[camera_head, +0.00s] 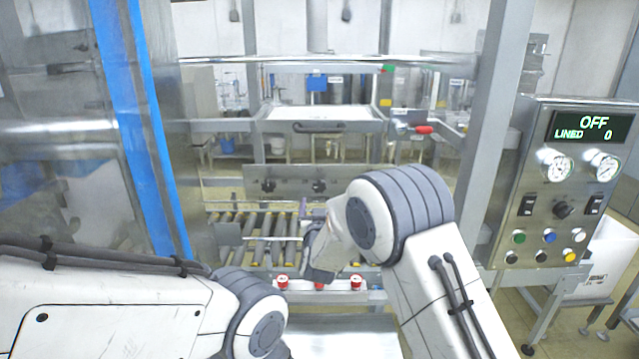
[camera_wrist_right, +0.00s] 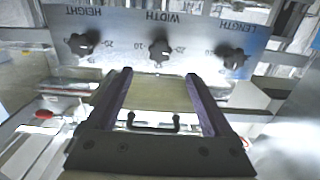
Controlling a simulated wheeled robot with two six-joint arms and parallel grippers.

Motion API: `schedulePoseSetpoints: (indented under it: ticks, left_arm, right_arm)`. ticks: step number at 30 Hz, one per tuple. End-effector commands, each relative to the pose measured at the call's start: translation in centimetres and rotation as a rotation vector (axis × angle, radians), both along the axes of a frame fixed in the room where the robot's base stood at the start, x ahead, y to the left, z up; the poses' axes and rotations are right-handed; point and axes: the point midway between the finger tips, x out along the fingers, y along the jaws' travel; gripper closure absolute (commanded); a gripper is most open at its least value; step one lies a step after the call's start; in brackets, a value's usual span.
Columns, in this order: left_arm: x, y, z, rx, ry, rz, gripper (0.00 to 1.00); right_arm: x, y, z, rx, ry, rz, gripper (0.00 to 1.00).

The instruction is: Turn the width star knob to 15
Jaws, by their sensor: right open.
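The width star knob (camera_wrist_right: 159,50) is dark and sits in the middle of a grey metal panel (camera_wrist_right: 195,25), under the word WIDTH. Numbers flank it, but its setting is too small to read. My right gripper (camera_wrist_right: 158,74) is open, with purple-lined fingers spread just below the width knob, one to each side; nothing is between them and they appear apart from the knob. In the head view the panel (camera_head: 345,177) stands behind the right gripper (camera_head: 305,213), and the width knob (camera_head: 319,186) shows left of my right arm. My left gripper is out of view.
The height knob (camera_wrist_right: 80,45) is left of the width knob and the length knob (camera_wrist_right: 235,57) is right. A black handle (camera_wrist_right: 153,124) lies below. Rollers (camera_head: 250,245) and red buttons (camera_head: 282,282) sit lower. A control box (camera_head: 562,185) stands right, reading OFF.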

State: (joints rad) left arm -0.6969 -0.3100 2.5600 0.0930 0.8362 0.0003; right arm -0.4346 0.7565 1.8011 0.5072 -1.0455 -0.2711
Motion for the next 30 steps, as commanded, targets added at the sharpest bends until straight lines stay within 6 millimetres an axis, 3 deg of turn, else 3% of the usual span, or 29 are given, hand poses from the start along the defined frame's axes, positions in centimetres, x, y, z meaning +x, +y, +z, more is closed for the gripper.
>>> schedulePoseSetpoints:
  ticks: [18, 30]
  left_arm:
    - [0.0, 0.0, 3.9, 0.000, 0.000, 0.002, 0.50]
    - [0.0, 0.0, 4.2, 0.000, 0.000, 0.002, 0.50]
  right_arm:
    - [8.8, -0.1, 0.2, 0.000, -0.001, -0.002, 0.15]
    - [10.2, -0.1, 0.0, 0.000, 0.000, -0.001, 0.15]
